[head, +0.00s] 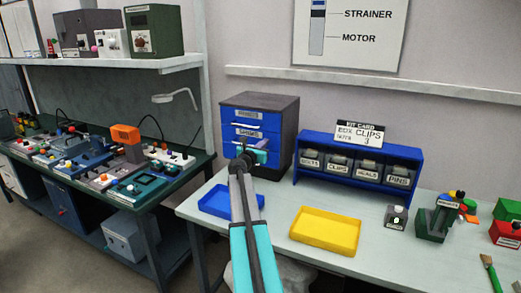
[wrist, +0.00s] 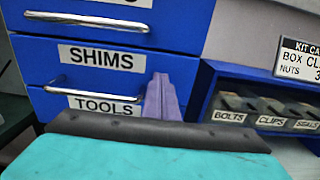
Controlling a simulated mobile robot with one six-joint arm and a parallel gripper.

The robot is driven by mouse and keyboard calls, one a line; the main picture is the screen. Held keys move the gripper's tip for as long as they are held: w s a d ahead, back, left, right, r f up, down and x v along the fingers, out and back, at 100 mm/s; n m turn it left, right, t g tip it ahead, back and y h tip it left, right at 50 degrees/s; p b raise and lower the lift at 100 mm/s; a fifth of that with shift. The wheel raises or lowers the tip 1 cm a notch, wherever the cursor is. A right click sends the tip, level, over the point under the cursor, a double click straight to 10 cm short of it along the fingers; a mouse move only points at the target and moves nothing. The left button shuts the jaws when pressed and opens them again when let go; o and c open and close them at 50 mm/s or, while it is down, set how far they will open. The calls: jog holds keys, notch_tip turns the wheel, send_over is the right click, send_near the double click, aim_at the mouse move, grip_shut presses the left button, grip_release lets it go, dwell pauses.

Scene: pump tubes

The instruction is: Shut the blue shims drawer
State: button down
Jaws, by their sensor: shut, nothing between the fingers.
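The drawer cabinet (head: 285,113) is dark grey with blue drawer fronts and stands at the back left of the pale bench. The blue shims drawer (wrist: 180,62) is the middle one in the wrist view, with a white SHIMS label and a metal handle (wrist: 75,91) below it. I see no clear gap showing how far it stands out. My gripper (head: 258,146) is in front of the cabinet's lower drawers. In the wrist view its fingers (wrist: 162,92) are together and empty, over the right part of the drawer fronts. I cannot tell whether they touch. The TOOLS label (wrist: 105,104) is partly hidden.
A blue rack (head: 360,145) of labelled bins stands right of the cabinet, with a kit card (head: 360,133) on top. A blue tray (head: 217,201) and a yellow tray (head: 326,231) lie on the bench in front. Another workbench (head: 100,165) is at left.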

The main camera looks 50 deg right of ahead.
jog(key=b+v, duration=0.2)
jog(key=v, duration=1.2)
jog(key=shift+s+f, duration=0.2)
jog(key=shift+d+r, duration=0.1)
jog(key=shift+r, duration=0.05)
